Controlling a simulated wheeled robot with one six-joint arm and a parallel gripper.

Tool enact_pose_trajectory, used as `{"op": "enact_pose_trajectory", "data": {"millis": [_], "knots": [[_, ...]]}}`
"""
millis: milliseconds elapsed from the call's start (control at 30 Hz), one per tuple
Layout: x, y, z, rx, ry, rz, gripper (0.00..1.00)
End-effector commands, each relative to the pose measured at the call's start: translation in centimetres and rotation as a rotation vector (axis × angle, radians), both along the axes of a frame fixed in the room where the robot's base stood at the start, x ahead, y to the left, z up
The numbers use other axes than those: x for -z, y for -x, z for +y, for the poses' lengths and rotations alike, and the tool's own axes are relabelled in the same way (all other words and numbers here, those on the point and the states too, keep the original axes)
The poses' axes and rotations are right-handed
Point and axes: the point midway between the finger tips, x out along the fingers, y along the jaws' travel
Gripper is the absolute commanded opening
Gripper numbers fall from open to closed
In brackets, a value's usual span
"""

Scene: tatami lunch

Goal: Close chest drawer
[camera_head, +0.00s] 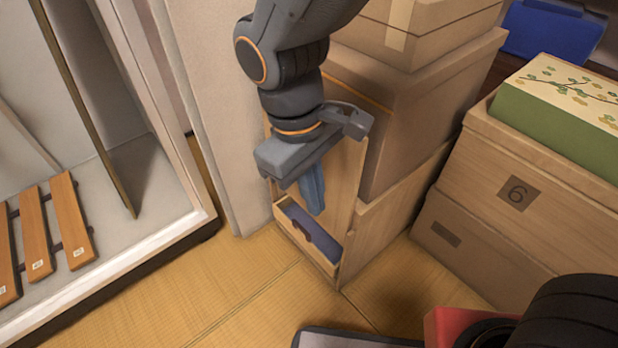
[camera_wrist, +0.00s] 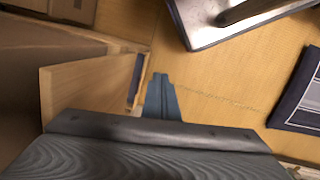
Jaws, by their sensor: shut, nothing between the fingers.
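The light wooden chest (camera_head: 385,222) stands in the middle of the head view, partly hidden behind my arm. Its low drawer (camera_head: 320,262) is pulled out, and dark blue contents show inside. A pale upright wooden panel (camera_head: 345,170) stands above and behind the drawer; in the wrist view a wooden panel (camera_wrist: 90,88) fills the left side. My gripper (camera_head: 315,205) points down in front of the panel, above the drawer. Its blue-grey fingers are together and empty; they also show in the wrist view (camera_wrist: 161,80). I cannot tell whether they touch the drawer.
Boxes are stacked on the chest. A white-framed case (camera_head: 150,250) stands at left. A metal-edged tray (camera_wrist: 195,30) lies on the tatami. Open floor lies before the drawer.

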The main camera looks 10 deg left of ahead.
Motion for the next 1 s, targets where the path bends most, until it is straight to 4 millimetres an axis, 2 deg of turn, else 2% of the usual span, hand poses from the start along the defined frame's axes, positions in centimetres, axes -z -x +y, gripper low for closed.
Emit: {"op": "enact_pose_trajectory", "data": {"millis": [33, 267, 400, 700, 833, 1000], "knots": [[1.7, -0.4, 0.8, -0.086, 0.053, 0.007, 0.00], [8.3, -2.4, 4.4, -0.472, 0.264, 0.005, 0.00], [12.9, -3.1, 7.0, -0.711, 0.389, 0.000, 0.00], [22.7, -3.2, 11.9, -1.168, 0.624, -0.019, 0.00], [25.4, -2.9, 13.1, -1.284, 0.682, -0.026, 0.00], [26.9, -3.0, 13.7, -1.347, 0.713, -0.032, 0.00]]}}
